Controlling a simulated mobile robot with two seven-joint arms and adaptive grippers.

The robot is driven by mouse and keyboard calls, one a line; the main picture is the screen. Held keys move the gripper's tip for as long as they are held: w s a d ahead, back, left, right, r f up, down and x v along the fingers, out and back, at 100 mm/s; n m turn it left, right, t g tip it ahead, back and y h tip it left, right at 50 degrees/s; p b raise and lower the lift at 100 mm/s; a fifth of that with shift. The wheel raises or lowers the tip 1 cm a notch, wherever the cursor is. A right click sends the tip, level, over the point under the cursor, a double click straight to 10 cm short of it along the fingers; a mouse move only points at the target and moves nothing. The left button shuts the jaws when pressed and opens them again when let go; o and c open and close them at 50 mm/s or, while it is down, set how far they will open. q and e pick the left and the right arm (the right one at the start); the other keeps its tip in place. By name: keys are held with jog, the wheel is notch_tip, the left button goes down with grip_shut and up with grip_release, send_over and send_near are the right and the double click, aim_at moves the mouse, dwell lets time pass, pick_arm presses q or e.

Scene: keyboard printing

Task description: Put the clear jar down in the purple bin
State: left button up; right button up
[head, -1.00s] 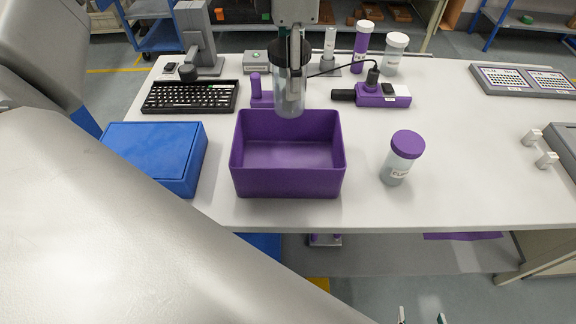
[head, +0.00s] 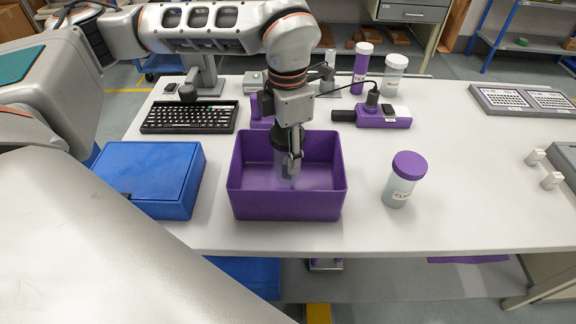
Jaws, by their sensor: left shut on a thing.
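The purple bin (head: 285,205) stands open on the white table near its front edge. My left gripper (head: 290,160) points down into the bin and is shut on the clear jar (head: 287,172). The jar is upright inside the bin's walls, its dark lid partly hidden by the gripper. Its base is faint against the bin floor, and I cannot tell whether it touches. My right gripper is not in view.
A blue box (head: 150,180) stands left of the bin. A purple-lidded jar (head: 404,180) stands to its right. Behind are a black keyboard (head: 189,117), a purple device (head: 383,117) and white-lidded containers (head: 394,75). The table's right front is clear.

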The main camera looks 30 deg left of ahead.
pick_arm(q)
jog(key=shift+f, duration=2.4)
jog(key=shift+f, duration=0.15)
jog(key=o, duration=1.1)
notch_tip(320, 180, up, 12)
jog(key=shift+r+p, duration=0.2)
jog(key=shift+p, duration=0.15)
jog(key=shift+s+f, duration=0.1)
jog(key=shift+s, duration=0.05)
